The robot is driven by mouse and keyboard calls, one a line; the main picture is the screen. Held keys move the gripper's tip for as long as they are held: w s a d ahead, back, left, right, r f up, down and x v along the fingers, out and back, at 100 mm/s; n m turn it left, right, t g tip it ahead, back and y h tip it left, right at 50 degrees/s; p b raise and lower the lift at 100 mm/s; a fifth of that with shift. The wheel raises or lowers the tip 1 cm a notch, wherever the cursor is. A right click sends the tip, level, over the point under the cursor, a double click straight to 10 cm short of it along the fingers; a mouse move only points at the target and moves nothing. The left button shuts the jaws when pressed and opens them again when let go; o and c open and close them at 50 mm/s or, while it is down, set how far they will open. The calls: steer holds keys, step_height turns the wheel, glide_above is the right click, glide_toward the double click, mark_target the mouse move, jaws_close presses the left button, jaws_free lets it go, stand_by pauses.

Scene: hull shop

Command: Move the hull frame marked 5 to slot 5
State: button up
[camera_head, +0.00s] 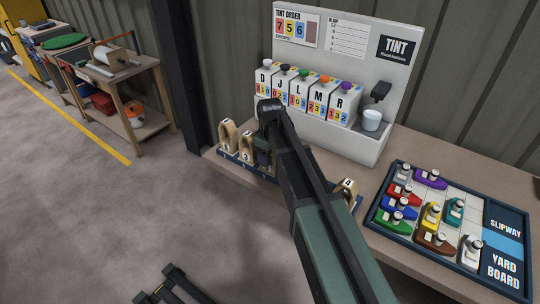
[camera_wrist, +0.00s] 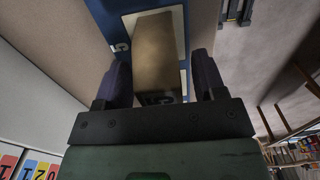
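The hull frame marked 5 (camera_wrist: 156,52) is a tan block in the wrist view, its number upside down at its near end. It stands between the two dark fingers of my gripper (camera_wrist: 160,75). A narrow gap shows between the frame and the right finger, so the fingers look open around it. Beneath is the blue rack (camera_wrist: 101,14), with a white 5 label (camera_wrist: 120,46) beside the frame and a pale slot outline. Whether the frame is seated or raised is unclear.
On the rack are a frame marked 3 (camera_head: 246,146), another left of it (camera_head: 228,134), and a frame marked 4 (camera_head: 345,190) to the right. The tint dispenser (camera_head: 345,138) stands close behind. The yard board (camera_head: 376,217) with toy boats lies at right.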

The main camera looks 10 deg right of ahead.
steer(key=shift+r, duration=0.1)
step_height(320, 180, up, 12)
steer(key=p, duration=1.3)
steer(key=s+m, duration=0.8)
steer(key=s, duration=1.3)
steer(key=shift+s+b, duration=0.2)
steer(key=shift+b, duration=0.15)
steer(key=shift+d, duration=0.1)
